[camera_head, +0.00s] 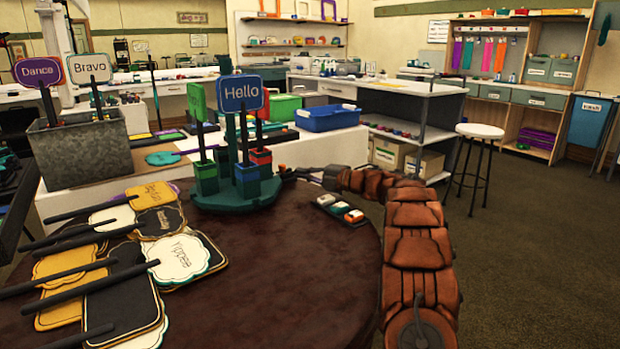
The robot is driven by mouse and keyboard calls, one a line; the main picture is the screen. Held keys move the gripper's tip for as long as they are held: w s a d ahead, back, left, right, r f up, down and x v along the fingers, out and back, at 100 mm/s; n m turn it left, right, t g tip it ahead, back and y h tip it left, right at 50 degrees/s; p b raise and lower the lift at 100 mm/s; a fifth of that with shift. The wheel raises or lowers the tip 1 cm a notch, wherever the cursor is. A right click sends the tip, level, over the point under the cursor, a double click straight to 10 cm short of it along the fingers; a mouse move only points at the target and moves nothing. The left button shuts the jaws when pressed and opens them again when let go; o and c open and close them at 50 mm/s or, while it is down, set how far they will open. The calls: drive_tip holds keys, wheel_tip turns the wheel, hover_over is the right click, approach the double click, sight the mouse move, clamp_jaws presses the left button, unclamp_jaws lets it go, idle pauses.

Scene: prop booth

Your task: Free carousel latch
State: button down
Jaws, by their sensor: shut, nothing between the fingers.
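A teal carousel (230,198) stands on the round brown table (300,270), with colored holders around its base. A blue "Hello" sign (240,93) stands upright in the front blue holder, and a green sign (197,101) stands in the left green holder. My arm comes in from the lower right and bends left. My gripper (290,173) is shut at the right side of the carousel, near the red holder (262,160). It is small and dark here, and I cannot tell whether it touches the carousel. The latch cannot be made out.
Several paddle signs (155,250) lie piled at the table's left. A dark tray (340,209) with small colored blocks sits close to my arm. A metal bin (80,150) with "Dance" and "Bravo" signs stands behind left. The table's front middle is clear.

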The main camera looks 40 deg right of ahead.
sight(284, 168)
drive_tip(key=shift+b+x, duration=0.5)
drive_tip(key=shift+x, duration=2.25)
drive_tip(key=d+p, duration=0.2)
drive_tip(key=p, duration=0.1)
drive_tip(key=shift+r, duration=0.3)
drive_tip(key=shift+d+f, duration=0.15)
drive_tip(key=shift+f, duration=0.15)
drive_tip(key=shift+s, duration=0.1)
